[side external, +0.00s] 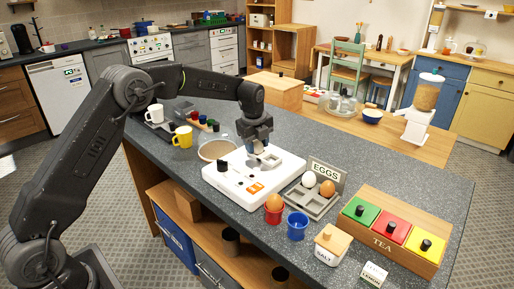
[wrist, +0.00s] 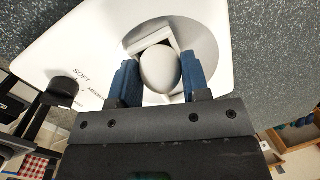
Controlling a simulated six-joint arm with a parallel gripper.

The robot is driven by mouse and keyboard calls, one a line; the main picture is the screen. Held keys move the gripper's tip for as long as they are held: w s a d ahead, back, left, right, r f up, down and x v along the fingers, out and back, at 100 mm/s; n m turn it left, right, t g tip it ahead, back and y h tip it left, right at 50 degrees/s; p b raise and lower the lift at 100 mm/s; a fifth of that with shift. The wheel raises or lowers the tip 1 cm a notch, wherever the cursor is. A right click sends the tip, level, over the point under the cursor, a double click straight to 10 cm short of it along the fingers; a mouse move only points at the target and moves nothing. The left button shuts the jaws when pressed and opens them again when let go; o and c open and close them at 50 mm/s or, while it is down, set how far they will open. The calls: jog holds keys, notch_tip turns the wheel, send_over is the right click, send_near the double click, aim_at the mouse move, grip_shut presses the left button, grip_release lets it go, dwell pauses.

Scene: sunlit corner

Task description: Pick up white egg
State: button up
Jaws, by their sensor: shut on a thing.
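A white egg (wrist: 160,70) sits between the two blue fingers of my gripper (side external: 264,159), which is shut on it. In the wrist view the egg is over the round grey recess of a white egg cooker (wrist: 85,50), with a pale angular holder around it. In the side view my gripper points down at the top of this cooker (side external: 232,180); the held egg is mostly hidden by the fingers there. Another white egg (side external: 309,179) rests in the grey egg tray (side external: 318,209), beside a brown egg (side external: 327,188).
A brown egg stands in a red cup (side external: 273,216), next to an empty-looking blue cup (side external: 297,228). A salt box (side external: 331,245) and a tea box (side external: 394,238) stand at right. Mugs and a sieve-like bowl (side external: 216,150) are at left.

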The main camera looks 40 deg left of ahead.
dwell(0.3)
jog(key=shift+r, duration=0.6)
jog(key=r, duration=0.2)
jog(key=a+r, duration=0.1)
jog(key=shift+s+a+r, duration=0.1)
jog(key=shift+s+r, duration=0.25)
jog(key=s+a+r, duration=0.5)
jog(key=a+r, duration=0.1)
jog(key=a, duration=0.2)
jog(key=s+d, duration=0.2)
jog(key=d, duration=0.7)
jog(key=s+d, duration=0.3)
jog(key=d, duration=0.6)
jog(key=s+d+f, duration=0.1)
jog(key=d+f, duration=0.2)
jog(key=d, duration=0.5)
jog(key=s+d+f, duration=0.2)
jog(key=d+f, duration=0.1)
jog(key=d, duration=0.5)
jog(key=shift+d+f, duration=0.3)
jog(key=shift+d, duration=0.05)
jog(key=shift+f, duration=0.15)
jog(key=shift+f, duration=0.8)
